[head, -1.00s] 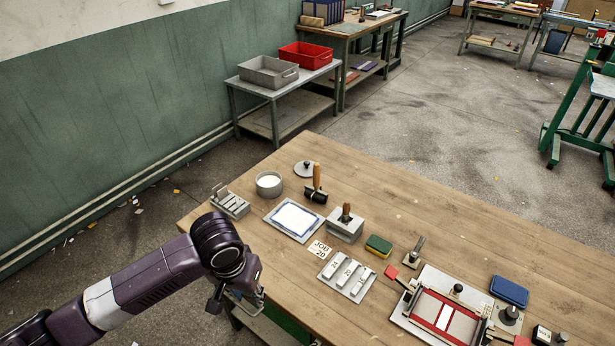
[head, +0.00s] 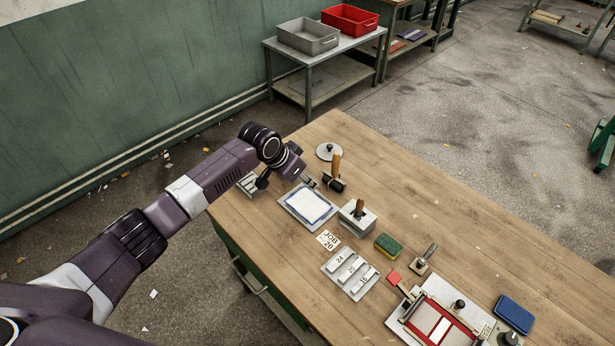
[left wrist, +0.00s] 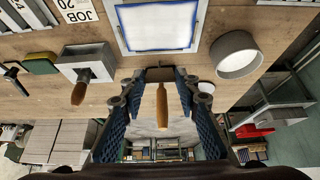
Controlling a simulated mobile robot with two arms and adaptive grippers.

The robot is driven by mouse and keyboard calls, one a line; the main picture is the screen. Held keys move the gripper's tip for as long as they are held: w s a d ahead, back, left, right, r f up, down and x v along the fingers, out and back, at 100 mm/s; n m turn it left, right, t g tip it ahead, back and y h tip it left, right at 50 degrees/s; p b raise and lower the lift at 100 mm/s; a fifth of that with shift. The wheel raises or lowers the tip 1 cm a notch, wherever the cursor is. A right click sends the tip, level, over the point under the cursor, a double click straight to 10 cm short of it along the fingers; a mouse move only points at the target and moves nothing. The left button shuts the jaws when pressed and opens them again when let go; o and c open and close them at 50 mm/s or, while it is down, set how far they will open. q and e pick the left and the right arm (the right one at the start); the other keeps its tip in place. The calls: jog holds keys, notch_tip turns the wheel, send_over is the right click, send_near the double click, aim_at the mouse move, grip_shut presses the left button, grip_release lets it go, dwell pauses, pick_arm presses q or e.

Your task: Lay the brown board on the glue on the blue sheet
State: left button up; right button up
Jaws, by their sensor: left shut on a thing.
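The blue sheet (head: 291,208) lies on a grey plate; a white layer (head: 308,204) covers all but its blue border. It also shows in the left wrist view (left wrist: 121,17). My left gripper (head: 313,184) is at the black roller (head: 331,183), just right of the sheet's far edge. Its fingers (left wrist: 161,78) are shut on the roller, whose wooden handle (left wrist: 162,104) shows between them. The handle stands upright in the head view. I cannot make out a brown board. My right gripper is not in view.
A round pot (left wrist: 237,55) stands near the plate. A wooden-handled block (head: 356,217), a green sponge (head: 388,245), numbered weights (head: 350,274) and a red-framed jig (head: 438,326) stand along the table (head: 470,240). The table's far right side is clear.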

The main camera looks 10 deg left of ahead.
aim_at(299, 211)
pick_arm(q)
jog(key=f+b, duration=0.2)
jog(key=f+t+b, duration=0.1)
jog(key=shift+s+a+f+h+b, duration=0.15)
jog(key=shift+s+f+h+b, duration=0.1)
jog(key=shift+f+h+b, duration=0.1)
notch_tip(299, 211, down, 2)
jog(key=b, duration=0.2)
jog(key=shift+s+a+f+t+b, duration=0.1)
jog(key=shift+s+t+b, duration=0.05)
jog(key=shift+t+b, duration=0.2)
jog(key=f+b, duration=0.1)
jog(key=f+t+h+b, duration=0.1)
jog(key=b, duration=0.1)
jog(key=shift+s+a+f, duration=0.1)
jog(key=shift+s+a, duration=0.1)
jog(key=shift+s, duration=0.1)
jog(key=t+b, duration=0.1)
jog(key=b, duration=0.1)
jog(key=f+t+h+b, duration=0.1)
jog(key=b, duration=0.2)
jog(key=shift+s+a+f, duration=0.15)
jog(key=shift+s+a, duration=0.1)
jog(key=shift+s, duration=0.1)
jog(key=shift+s+t+h+b, duration=0.1)
jog(key=shift+t+h+b, duration=0.3)
jog(key=shift+b, duration=0.65)
jog(key=o, duration=0.8)
jog(key=shift+o, duration=0.6)
